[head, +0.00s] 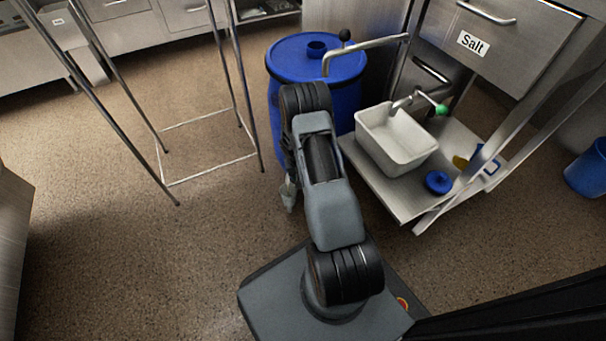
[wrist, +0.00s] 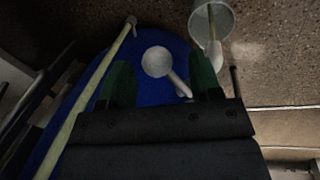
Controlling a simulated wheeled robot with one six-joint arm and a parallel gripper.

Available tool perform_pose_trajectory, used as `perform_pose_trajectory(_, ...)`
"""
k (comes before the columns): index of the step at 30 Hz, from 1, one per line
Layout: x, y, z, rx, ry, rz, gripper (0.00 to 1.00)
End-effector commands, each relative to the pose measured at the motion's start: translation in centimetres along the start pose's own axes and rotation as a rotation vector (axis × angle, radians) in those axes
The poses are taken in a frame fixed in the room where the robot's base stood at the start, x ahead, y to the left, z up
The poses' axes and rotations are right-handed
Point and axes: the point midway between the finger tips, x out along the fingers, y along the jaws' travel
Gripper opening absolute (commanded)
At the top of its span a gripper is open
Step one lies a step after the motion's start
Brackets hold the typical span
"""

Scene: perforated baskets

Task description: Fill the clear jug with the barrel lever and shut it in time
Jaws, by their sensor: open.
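The blue barrel (head: 290,62) stands behind my arm in the head view; its blue surface (wrist: 75,125) also fills the middle of the wrist view. My gripper (wrist: 161,62) is open, with its two green fingers apart. A pale round knob with a short stem (wrist: 157,62), possibly the barrel lever, shows between the fingers; contact cannot be told. A clear, cup-like vessel (wrist: 212,22), which looks like the jug, is beyond the right finger. A small pale thing (head: 289,194) low beside my arm in the head view may be the same vessel. My arm hides the fingers there.
A metal pipe (head: 365,53) and a black knob (head: 344,35) are at the barrel top. A metal frame (head: 210,172) stands left; floor in front is clear.

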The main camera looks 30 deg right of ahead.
Motion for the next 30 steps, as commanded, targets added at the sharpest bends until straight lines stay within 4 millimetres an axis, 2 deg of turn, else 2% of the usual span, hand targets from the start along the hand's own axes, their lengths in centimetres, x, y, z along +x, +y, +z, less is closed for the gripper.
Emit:
perform_pose_trajectory(1,-1.4,0.1,-0.1,-0.001,0.003,0.000,0.58)
perform_pose_trajectory(6,-5.0,0.1,-0.1,-0.001,0.003,0.000,0.58)
perform_pose_trajectory(15,-10.3,0.1,-0.1,0.001,0.004,-0.001,0.58)
perform_pose_trajectory(21,-12.1,0.0,-0.1,0.000,0.003,0.000,0.58)
perform_pose_trajectory(30,-12.5,0.0,0.0,0.001,0.002,0.000,0.58)
